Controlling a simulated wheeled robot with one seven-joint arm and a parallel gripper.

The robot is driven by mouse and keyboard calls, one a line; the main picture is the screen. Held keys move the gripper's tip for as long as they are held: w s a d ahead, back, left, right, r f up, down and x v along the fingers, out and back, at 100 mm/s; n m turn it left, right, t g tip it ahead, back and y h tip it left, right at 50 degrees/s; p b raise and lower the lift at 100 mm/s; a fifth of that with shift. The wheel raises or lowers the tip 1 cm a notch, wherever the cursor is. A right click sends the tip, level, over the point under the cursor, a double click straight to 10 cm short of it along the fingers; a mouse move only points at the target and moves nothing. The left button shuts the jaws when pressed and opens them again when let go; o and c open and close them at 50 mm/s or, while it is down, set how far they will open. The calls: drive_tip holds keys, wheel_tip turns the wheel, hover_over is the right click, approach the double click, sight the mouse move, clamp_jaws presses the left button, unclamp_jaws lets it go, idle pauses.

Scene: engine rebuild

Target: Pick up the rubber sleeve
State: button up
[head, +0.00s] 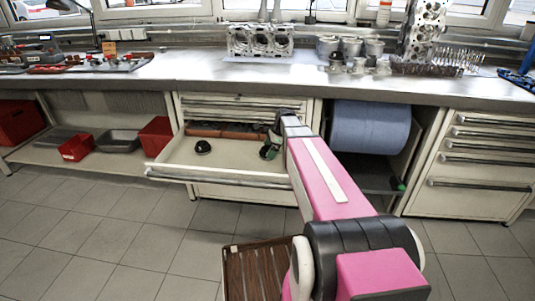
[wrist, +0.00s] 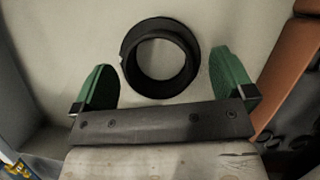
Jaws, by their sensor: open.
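The rubber sleeve (head: 203,147) is a short black ring lying in the open drawer (head: 228,178), left of my gripper (head: 268,150) in the head view. In the wrist view the sleeve (wrist: 160,59) lies on the pale drawer floor, with its round hole facing the camera. My gripper (wrist: 161,86) has green fingertips, spread apart and empty. The sleeve shows between and slightly beyond the fingertips, and I see no contact. The exact height of the fingers above it cannot be told.
Reddish-brown items (head: 205,129) lie along the drawer's back; one orange-brown edge (wrist: 292,75) is close at the right in the wrist view. The workbench (head: 200,72) overhangs the drawer. A blue roll (head: 371,127) is right of my arm. Drawer floor around the sleeve is clear.

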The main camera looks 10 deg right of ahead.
drive_tip(key=shift+a+f, duration=0.25)
drive_tip(key=shift+f, duration=0.35)
drive_tip(key=c, duration=0.8)
